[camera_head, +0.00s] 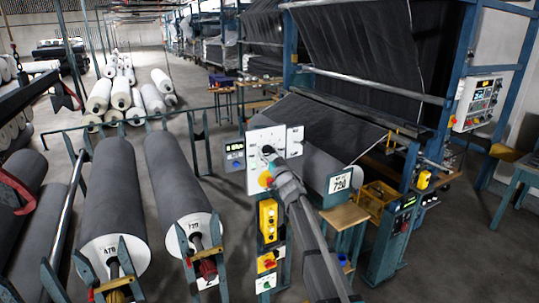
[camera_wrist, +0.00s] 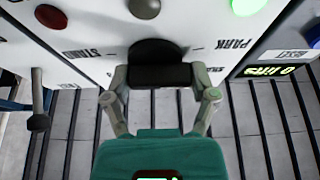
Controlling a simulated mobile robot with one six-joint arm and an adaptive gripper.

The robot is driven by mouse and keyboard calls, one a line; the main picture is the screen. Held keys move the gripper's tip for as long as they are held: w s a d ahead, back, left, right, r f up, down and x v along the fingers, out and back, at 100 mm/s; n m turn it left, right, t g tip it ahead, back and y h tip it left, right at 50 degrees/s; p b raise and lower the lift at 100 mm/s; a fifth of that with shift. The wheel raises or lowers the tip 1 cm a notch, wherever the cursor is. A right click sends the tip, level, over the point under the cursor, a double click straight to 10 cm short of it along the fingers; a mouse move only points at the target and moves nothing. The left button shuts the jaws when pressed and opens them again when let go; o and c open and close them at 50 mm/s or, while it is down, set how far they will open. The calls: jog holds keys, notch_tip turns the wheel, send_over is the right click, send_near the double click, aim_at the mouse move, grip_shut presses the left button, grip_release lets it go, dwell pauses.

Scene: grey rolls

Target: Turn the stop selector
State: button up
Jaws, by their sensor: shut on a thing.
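The selector is a black knob (camera_wrist: 158,48) on a white panel (camera_wrist: 95,50), between the printed words STAND and PARK in the wrist view. My gripper (camera_wrist: 160,82) is shut on the knob, one finger on each side of its black grip. The grip lies roughly level across the wrist picture. The head view shows the white panel (camera_head: 257,140) on a post in mid-picture, with my gripper (camera_head: 271,162) against its front. There my gripper and arm cover much of the knob, so its pointing is not clear.
A red button (camera_wrist: 50,16), a grey button (camera_wrist: 145,8), a green lamp (camera_wrist: 244,6) and a grey lever (camera_wrist: 38,100) are near the knob. A yellow button box (camera_head: 268,220) hangs below the panel. Grey rolls (camera_head: 178,170) lie left; a fabric machine (camera_head: 340,130) stands right.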

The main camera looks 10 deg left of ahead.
jog(key=shift+n+g+y, duration=0.6)
jog(key=shift+n+y, duration=0.2)
jog(key=shift+n, duration=0.9)
jog(key=o, duration=1)
jog(key=shift+d+f, duration=0.1)
